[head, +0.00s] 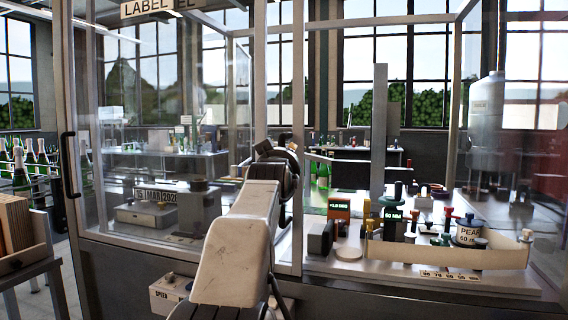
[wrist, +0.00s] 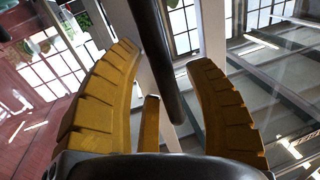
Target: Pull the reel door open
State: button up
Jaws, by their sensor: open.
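My gripper (head: 283,165) is at the pale upright frame post in the middle of the glass enclosure in the head view. In the wrist view its two yellow fingers (wrist: 165,55) are open, one on each side of a dark round bar (wrist: 157,45). The bar looks like a door handle and runs between the fingers, with gaps showing at both sides. In the head view only a small dark curve of it (head: 285,138) shows above my gripper; the rest is hidden. The glass panels look shut. I cannot tell which panel is the reel door.
Another black handle (head: 69,165) is on the enclosure's left edge. A LABEL sign (head: 148,8) hangs above. Behind the right glass are a tray (head: 450,256), several coloured knobs and a digital display (head: 339,205). A wooden crate (head: 18,230) stands at far left.

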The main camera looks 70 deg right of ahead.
jog(key=shift+o, duration=0.3)
jog(key=v, duration=1.2)
dwell(0.4)
jog(key=shift+w, duration=0.1)
